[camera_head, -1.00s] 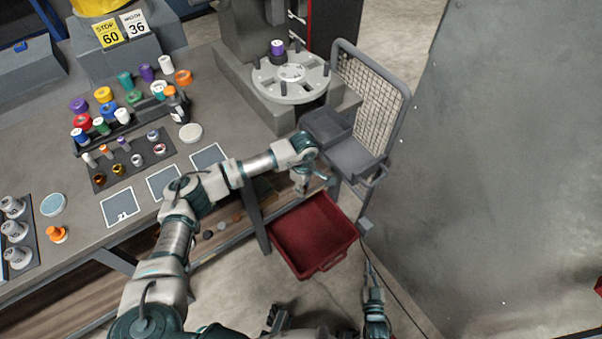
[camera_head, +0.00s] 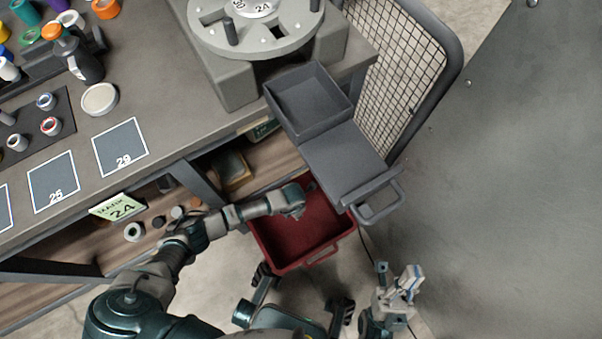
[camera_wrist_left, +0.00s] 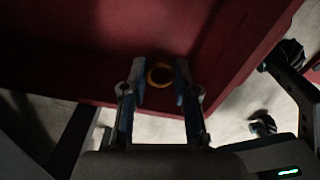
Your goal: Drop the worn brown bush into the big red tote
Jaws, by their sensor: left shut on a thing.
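The big red tote (camera_head: 285,243) stands on the floor beside the table and shows large in the left wrist view (camera_wrist_left: 235,50). My left arm reaches over it, with the left gripper (camera_head: 297,212) pointing down at its near-table side, mostly hidden by the wrist. In the left wrist view my left gripper (camera_wrist_left: 160,88) is shut on a small brown-gold ring, the worn brown bush (camera_wrist_left: 160,83), held between the fingertips with the red tote behind it. The bush cannot be made out in the head view. My right gripper (camera_head: 397,279) is open and empty, right of the tote.
A grey tray and shelf (camera_head: 345,160) with a handle overhang the tote's far side. A mesh panel (camera_head: 400,60) stands behind. The table (camera_head: 180,90) carries a round fixture (camera_head: 255,30), marked squares and bushes. A low shelf under it holds several small rings and a green card (camera_head: 118,207).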

